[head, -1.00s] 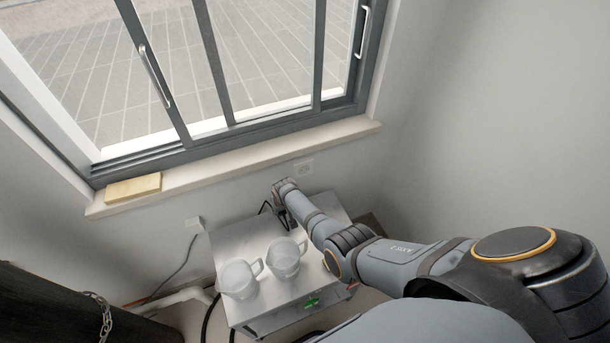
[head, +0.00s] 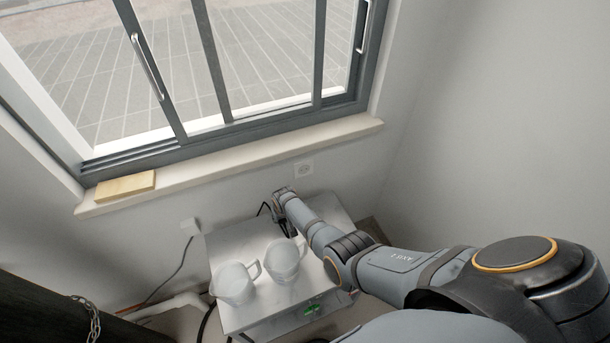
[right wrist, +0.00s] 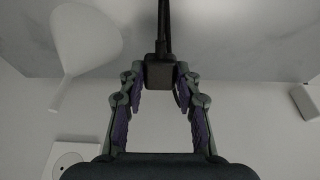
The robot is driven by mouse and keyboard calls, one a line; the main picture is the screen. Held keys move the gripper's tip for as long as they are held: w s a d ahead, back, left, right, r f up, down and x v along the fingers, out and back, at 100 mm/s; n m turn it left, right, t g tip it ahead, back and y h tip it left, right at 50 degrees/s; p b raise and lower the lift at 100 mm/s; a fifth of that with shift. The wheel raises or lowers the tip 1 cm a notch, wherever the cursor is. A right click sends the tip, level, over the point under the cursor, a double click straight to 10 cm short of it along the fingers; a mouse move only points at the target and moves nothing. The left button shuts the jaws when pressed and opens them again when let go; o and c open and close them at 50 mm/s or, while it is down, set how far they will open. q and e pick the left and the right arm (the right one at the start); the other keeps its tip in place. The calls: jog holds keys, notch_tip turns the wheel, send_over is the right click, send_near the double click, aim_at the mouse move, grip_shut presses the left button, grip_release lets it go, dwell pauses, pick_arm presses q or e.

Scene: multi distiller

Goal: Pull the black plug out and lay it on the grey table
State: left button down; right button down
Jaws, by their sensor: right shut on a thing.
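The black plug (right wrist: 160,72) is between the fingertips of my right gripper (right wrist: 160,78), with its black cable rising to the top of the right wrist view. The plug is out of the wall socket (head: 304,169), which looks empty and also shows in the right wrist view (right wrist: 70,163). In the head view my right gripper (head: 279,215) is over the back part of the grey table (head: 232,237), and it hides the plug. A bit of black cable (head: 264,208) shows beside it. I cannot tell whether the plug touches the table. My left gripper is not in view.
Two clear jugs (head: 234,285) (head: 283,262) stand on the table in front of the gripper. A white plug (head: 190,227) with a grey cord is on the wall at left. The windowsill (head: 235,165) juts out above. Free tabletop lies right of the jugs.

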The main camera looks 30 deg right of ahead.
jog(key=shift+f+b, duration=1.2)
jog(key=shift+f, duration=0.2)
jog(key=c, duration=0.9)
grip_release()
jog(key=shift+o, duration=0.2)
jog(key=shift+r, duration=0.1)
jog(key=v, duration=1.2)
